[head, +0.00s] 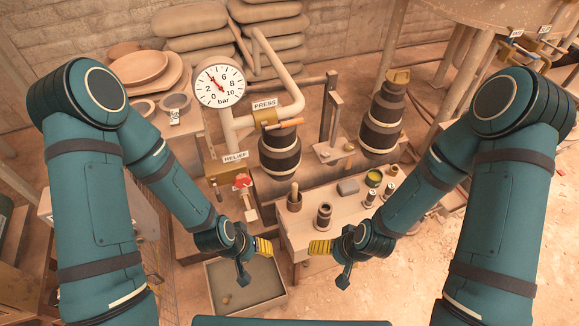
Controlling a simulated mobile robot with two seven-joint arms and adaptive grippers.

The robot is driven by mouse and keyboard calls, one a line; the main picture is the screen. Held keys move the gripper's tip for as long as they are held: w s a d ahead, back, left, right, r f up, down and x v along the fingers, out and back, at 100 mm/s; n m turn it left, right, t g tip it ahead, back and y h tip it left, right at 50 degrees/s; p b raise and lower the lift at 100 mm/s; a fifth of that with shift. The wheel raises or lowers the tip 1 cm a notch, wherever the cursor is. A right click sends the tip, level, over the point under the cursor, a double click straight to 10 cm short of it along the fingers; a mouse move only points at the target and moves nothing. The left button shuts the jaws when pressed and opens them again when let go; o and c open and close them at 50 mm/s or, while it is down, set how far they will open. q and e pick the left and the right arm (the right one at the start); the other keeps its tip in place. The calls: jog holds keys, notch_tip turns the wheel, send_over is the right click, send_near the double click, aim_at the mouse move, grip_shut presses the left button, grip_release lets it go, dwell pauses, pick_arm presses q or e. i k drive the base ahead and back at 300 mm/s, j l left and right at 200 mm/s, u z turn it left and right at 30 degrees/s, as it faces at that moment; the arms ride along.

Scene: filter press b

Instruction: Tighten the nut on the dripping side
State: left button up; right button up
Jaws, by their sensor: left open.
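The press, a dark banded cylinder (280,163) under a PRESS label (265,104), stands at the centre back of the head view. A brass fitting with a wooden handle (290,123) sits on its top. I cannot make out its nuts or any drip at this size. My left gripper (264,247) has yellow ridged fingers, is open, and hangs empty in front of the bench, left of its near corner. My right gripper (320,247) hangs over the bench's front edge, fingers pointing left; whether it is open is unclear. Neither touches the press.
A pressure gauge (219,86) stands left of the press, its needle pointing up-left. A red-topped relief valve (243,182) is below it. The bench (337,228) holds a mortar (295,199), a dark jar (324,216) and small cans. A second banded vessel (382,122) stands right. A tray (240,293) lies on the floor.

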aim_at(349, 147)
jog(key=u, duration=0.45)
jog(key=l+u, duration=0.8)
jog(key=u, duration=0.15)
jog(key=l+u, duration=0.1)
jog(key=l, duration=0.2)
jog(key=k+l+u, duration=0.1)
jog(key=l, duration=0.25)
jog(key=k+l+u, duration=0.15)
jog(key=l, duration=0.15)
jog(key=k+l, duration=0.1)
jog(key=l, duration=0.2)
jog(key=k+l, duration=0.1)
jog(key=l, duration=0.5)
jog(key=k, duration=0.05)
